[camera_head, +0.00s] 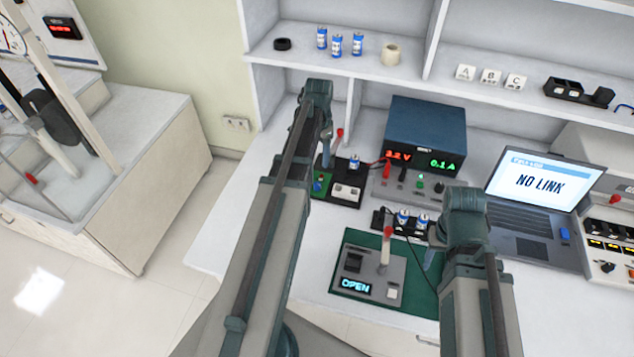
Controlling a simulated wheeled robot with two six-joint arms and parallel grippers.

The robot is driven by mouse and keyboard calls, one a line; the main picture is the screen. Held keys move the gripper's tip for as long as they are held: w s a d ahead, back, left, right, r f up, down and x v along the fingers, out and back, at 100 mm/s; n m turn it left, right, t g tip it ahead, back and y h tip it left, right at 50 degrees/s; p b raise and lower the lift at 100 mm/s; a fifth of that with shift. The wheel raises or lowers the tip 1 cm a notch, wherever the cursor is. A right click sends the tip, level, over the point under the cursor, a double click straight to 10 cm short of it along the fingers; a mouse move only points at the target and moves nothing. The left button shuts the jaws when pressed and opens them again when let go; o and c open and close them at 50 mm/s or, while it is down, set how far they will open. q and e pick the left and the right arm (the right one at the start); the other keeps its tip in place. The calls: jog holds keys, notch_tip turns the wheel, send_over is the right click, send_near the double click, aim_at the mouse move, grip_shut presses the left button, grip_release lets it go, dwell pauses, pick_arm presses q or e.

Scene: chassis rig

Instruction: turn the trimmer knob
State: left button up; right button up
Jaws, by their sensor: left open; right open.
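I cannot pick out the trimmer knob for certain. I see nothing held in either gripper.
A grey unit (370,275) reading OPEN, with a red-tipped lever, stands on the mat. Behind are a battery holder (390,220), a power supply (425,135) reading 3.2 V and 0.1 A, and a laptop (540,190) showing NO LINK. The bench's front left is clear.

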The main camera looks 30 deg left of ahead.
aim_at(317, 184)
pick_arm(q)
jog(key=f+b, duration=1.4)
jog(key=shift+a, duration=0.3)
pick_arm(e)
notch_tip(317, 184, down, 14)
jog(key=shift+r, duration=0.1)
pick_arm(q)
jog(key=shift+r, duration=0.1)
jog(key=shift+c, duration=0.4)
grip_shut()
